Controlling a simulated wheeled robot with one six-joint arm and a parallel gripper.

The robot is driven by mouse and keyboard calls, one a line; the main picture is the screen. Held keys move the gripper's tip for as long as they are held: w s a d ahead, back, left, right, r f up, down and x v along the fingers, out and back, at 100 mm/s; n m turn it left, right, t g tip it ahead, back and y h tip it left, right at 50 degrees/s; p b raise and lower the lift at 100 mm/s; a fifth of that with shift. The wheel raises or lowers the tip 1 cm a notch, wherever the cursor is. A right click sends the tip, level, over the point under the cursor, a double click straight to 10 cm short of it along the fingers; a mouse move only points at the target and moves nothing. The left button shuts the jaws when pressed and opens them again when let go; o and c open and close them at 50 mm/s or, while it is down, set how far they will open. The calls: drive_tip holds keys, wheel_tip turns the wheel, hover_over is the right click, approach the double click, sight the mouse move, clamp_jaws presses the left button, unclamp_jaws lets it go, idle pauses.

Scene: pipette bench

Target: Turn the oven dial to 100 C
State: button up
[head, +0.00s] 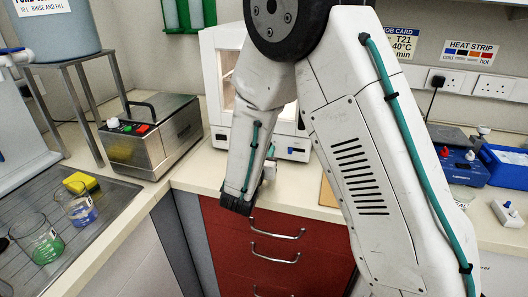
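The white oven (213,62) stands on the bench at the back middle, behind my arm. Its lit window shows on the left side of my arm, and part of its lower front panel (292,147) shows between my arm links, with a small dark patch on it. I cannot make out the dial or its setting; my arm covers much of the oven front. My forearm hangs in front of the oven, its dark end over the red drawers. Only a small pale part of the wrist (268,171) shows beside it. My gripper's fingers are hidden, so their opening cannot be seen.
A steel water bath (165,140) stands left of the oven. Beakers (78,207) and a yellow sponge (80,182) are by the sink. A blue device (458,167) sits at right. Red drawers (240,262) are below. A partly hidden job card (403,42) hangs behind.

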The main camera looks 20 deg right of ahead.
drive_tip(key=v, duration=0.7)
drive_tip(key=shift+s+a, duration=0.25)
drive_tip(key=shift+s, duration=0.05)
